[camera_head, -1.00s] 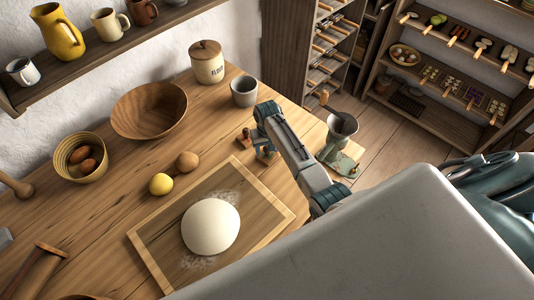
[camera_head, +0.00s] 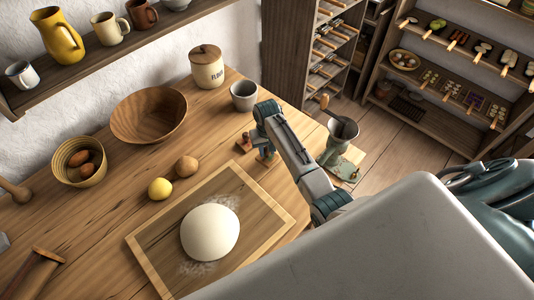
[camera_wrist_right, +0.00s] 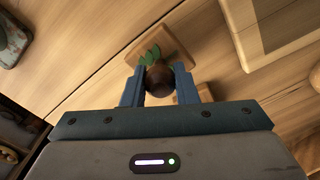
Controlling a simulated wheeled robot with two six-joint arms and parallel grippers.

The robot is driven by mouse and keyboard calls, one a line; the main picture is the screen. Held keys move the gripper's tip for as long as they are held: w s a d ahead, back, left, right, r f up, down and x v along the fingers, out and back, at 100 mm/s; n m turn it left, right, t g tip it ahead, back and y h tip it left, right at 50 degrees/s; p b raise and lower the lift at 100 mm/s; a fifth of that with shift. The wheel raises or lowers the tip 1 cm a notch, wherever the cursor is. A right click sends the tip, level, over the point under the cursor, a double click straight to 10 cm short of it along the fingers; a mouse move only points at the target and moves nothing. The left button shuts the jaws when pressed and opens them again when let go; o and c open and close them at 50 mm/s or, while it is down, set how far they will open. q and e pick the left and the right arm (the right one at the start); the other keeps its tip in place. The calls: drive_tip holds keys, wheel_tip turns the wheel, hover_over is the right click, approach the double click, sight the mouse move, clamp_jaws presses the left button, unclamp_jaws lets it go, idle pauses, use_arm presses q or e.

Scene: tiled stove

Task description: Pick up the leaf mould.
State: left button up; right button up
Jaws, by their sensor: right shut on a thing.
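The leaf mould is a small wooden block with a green leaf mark and a dark round knob. In the right wrist view the leaf mould (camera_wrist_right: 159,80) has its knob between the two blue fingers of my right gripper (camera_wrist_right: 158,74), which is shut on it. In the head view my right gripper (camera_head: 262,142) points down over the table, with the mould (camera_head: 268,158) just below it. Whether the mould touches the table is hard to tell. My left gripper is not in view.
Another small wooden mould (camera_head: 243,145) stands close to the left. A framed board (camera_head: 150,250) with white dough (camera_head: 210,232) lies in front. A grey cup (camera_head: 244,96) and a flour jar (camera_head: 207,68) stand behind. The table's right edge is near.

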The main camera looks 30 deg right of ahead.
drive_tip(key=shift+w+r+b, duration=0.1)
drive_tip(key=shift+r+b, duration=0.25)
drive_tip(key=shift+r, duration=0.25)
drive_tip(key=s+a+b, duration=0.1)
drive_tip(key=s+a, duration=0.2)
drive_tip(key=a, duration=0.1)
drive_tip(key=s+a+r+b, duration=0.1)
drive_tip(key=s+a+b, duration=0.1)
drive_tip(key=s+a, duration=0.1)
drive_tip(key=s+a+b, duration=0.1)
drive_tip(key=s+a, duration=0.2)
drive_tip(key=a, duration=0.2)
drive_tip(key=shift+a+r, duration=0.1)
drive_tip(key=shift+r, duration=0.15)
drive_tip(key=shift+s+a+r, duration=0.15)
drive_tip(key=shift+s+a, duration=0.2)
drive_tip(key=o, duration=0.4)
drive_tip(key=shift+c, duration=1.4)
